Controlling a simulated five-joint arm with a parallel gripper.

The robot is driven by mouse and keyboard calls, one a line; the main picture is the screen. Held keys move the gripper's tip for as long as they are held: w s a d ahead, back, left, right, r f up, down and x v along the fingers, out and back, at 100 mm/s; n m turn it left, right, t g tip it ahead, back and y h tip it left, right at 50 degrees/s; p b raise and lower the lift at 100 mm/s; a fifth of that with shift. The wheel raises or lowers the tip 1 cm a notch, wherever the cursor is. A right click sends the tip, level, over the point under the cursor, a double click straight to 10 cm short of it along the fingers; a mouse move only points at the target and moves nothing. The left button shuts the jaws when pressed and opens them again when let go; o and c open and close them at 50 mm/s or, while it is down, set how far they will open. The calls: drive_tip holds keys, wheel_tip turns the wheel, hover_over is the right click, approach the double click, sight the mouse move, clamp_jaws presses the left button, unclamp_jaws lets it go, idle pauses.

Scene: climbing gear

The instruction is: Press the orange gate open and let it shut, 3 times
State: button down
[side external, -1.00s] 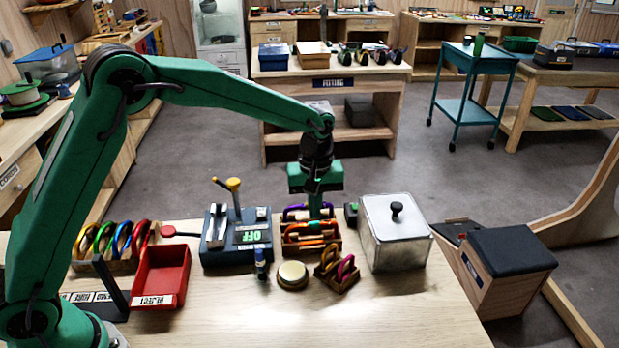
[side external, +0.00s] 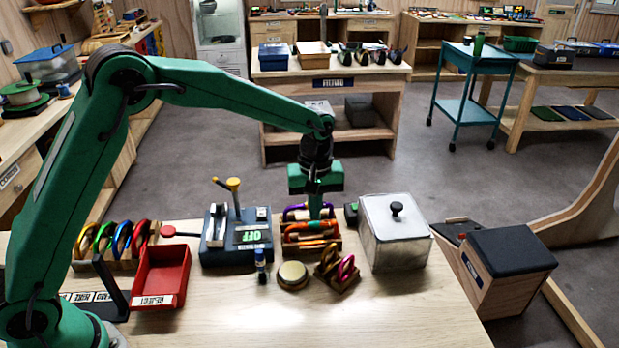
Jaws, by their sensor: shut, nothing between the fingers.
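A wooden holder (side external: 337,245) stands near the back edge of the bench with carabiners in it. The orange gate (side external: 312,227) runs across the holder, with a purple carabiner (side external: 290,210) behind it. My gripper (side external: 315,213) points straight down over the holder and is shut and empty. Its tips are at the orange part, and they partly hide it. I cannot tell whether they touch the gate or whether the gate is pressed in.
A dark tester box (side external: 235,255) with a green display and yellow-topped lever stands left of the holder. A lidded clear box (side external: 400,248) is close on the right. A round tin (side external: 292,275), a small bottle (side external: 261,268) and a small carabiner rack (side external: 340,281) stand in front. A red bin (side external: 160,275) is further left.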

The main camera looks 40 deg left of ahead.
sight(315, 223)
drive_tip(key=shift+f, duration=1.25)
drive_tip(key=shift+r, duration=3.6)
wheel_tip(315, 223, up, 2)
drive_tip(key=shift+r, duration=0.1)
drive_tip(key=shift+f, duration=3.3)
